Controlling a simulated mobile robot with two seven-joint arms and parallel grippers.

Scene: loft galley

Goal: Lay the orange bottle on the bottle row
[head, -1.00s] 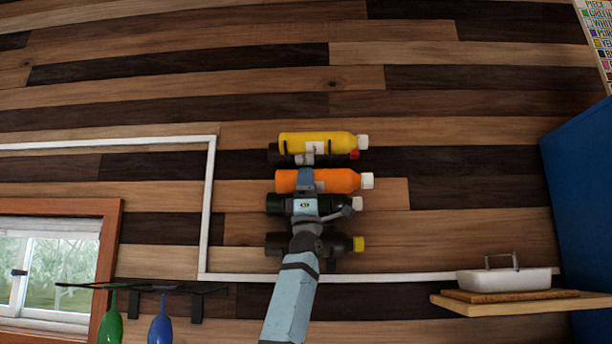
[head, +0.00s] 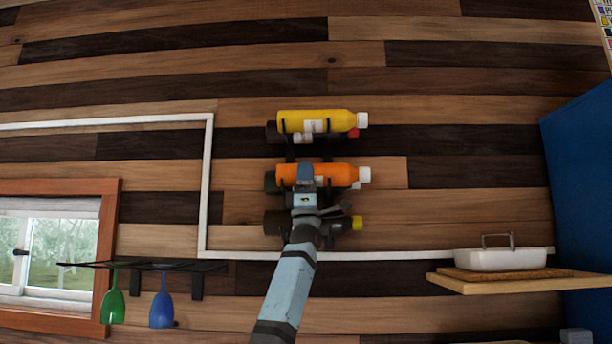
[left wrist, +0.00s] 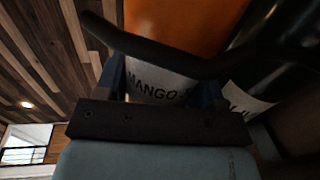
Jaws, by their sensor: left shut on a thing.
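The orange bottle (head: 335,174) with a white cap lies on its side at the middle tier of the wall-mounted bottle row (head: 284,180), cap to the right. It sits just in front of and above a dark bottle, among the rack's black prongs. My left gripper (head: 305,182) is shut on the orange bottle near its middle. In the left wrist view the orange bottle (left wrist: 180,25) fills the space between the fingers, its label reading "MANGO". A black prong crosses in front of it. I cannot tell whether the bottle's weight rests on the prongs. My right gripper is not in view.
A yellow bottle (head: 318,121) lies on the tier above, over a dark red-capped one. A dark yellow-capped bottle (head: 340,224) lies below. A glass rack (head: 140,266) hangs lower left. A shelf (head: 510,284) holding a white dish (head: 503,259) is at lower right.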

